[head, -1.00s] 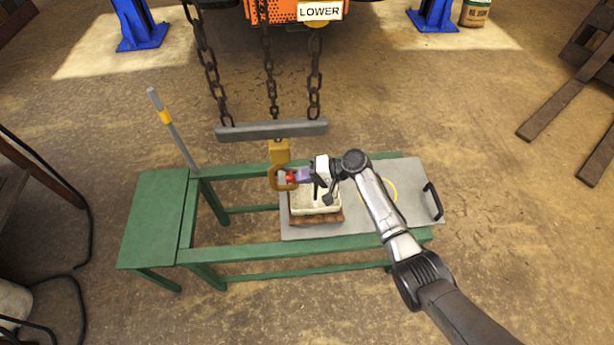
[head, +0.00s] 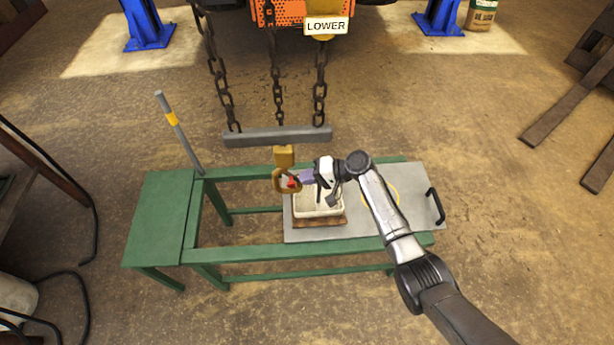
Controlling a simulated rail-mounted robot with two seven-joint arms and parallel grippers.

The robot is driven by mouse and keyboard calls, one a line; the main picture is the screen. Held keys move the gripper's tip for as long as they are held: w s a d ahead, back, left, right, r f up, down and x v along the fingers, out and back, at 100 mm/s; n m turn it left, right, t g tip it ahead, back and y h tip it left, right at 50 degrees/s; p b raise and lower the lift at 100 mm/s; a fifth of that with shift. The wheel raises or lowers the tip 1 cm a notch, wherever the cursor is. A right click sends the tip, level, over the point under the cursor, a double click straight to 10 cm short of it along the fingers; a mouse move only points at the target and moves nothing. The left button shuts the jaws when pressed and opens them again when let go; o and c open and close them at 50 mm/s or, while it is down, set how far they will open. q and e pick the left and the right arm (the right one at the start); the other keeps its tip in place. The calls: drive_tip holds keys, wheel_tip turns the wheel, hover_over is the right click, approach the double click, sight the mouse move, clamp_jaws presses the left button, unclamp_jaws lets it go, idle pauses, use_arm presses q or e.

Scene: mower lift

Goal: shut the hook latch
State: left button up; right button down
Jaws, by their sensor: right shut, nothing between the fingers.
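A small red latch (head: 293,182) shows at the hook's right side. My right gripper (head: 299,180) is shut with nothing between its fingers, its tip at or very near the red latch. I cannot tell whether they touch, or whether the latch is fully closed. My left gripper is not in view.
A white tray (head: 306,211) on a brown wooden base sits below the hook, on a grey plate (head: 385,226) with a black handle (head: 435,205). Chains (head: 277,85) rise from the bar. A grey lever with a yellow band (head: 172,119) stands at left. A "LOWER" sign (head: 326,26) hangs above.

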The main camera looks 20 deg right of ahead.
drive_tip(key=s+d+f+p, duration=0.1)
drive_tip(key=s+d, duration=0.1)
drive_tip(key=d, duration=0.4)
drive_tip(key=s+d+f, duration=0.1)
drive_tip(key=s+d, duration=0.1)
drive_tip(key=d, duration=0.5)
drive_tip(key=shift+s+p, duration=0.35)
